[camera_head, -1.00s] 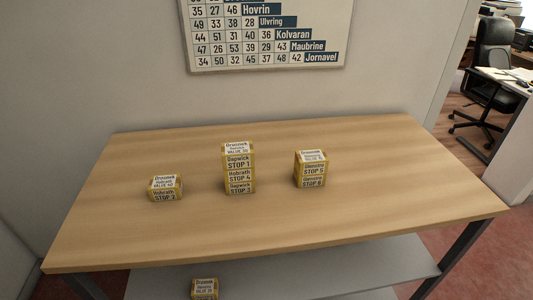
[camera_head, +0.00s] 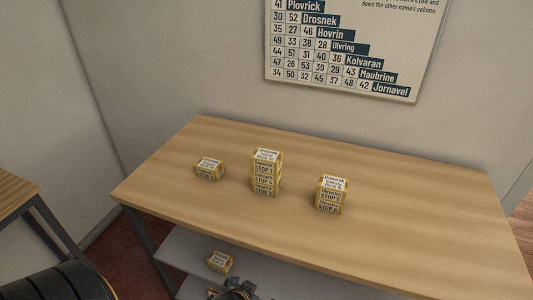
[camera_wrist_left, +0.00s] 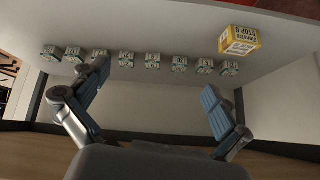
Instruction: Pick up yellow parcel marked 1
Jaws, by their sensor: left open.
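The yellow parcel marked STOP 1 (camera_head: 266,161) is the top one of a three-high stack in the middle of the tabletop, in the head view. It rests on the parcels marked STOP 4 (camera_head: 264,178) and STOP 3 (camera_head: 264,188). My left gripper (camera_wrist_left: 155,97) is open and empty in its wrist view. In the head view only a dark part of it shows at the bottom edge, below the tabletop and near the lower shelf, well apart from the stack. My right gripper is not in view.
A single parcel (camera_head: 209,169) stands left of the stack, and a two-high stack (camera_head: 331,194) stands right. A yellow parcel (camera_head: 220,261) sits on the lower shelf (camera_head: 185,252). The wrist view shows several small boxes (camera_wrist_left: 153,60) in a row. The wooden tabletop (camera_head: 420,215) is clear at right.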

